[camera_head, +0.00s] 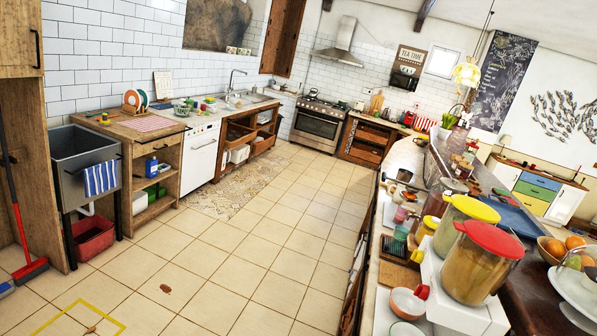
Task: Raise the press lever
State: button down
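I cannot make out a press or its lever in the head view. The crowded counter (388,312) on the right holds many small items, some too small or overlapped to identify. My gripper is not in view, so its position relative to anything here does not show.
The tiled floor (265,250) is open between the left units and right counter. A red-lidded jar (478,268) and yellow-lidded jar (458,222) stand near the front right. A metal basin (73,180), white dishwasher (200,160) and oven (318,125) line the walls. A broom (30,270) stands left.

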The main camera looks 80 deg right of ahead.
aim_at(412, 189)
jog(key=u, duration=0.05)
jog(key=i, duration=0.9)
jog(key=z, duration=3.35)
jog(key=i, duration=1)
jog(key=u, duration=0.55)
jog(key=k, duration=0.55)
jog(key=u, duration=0.25)
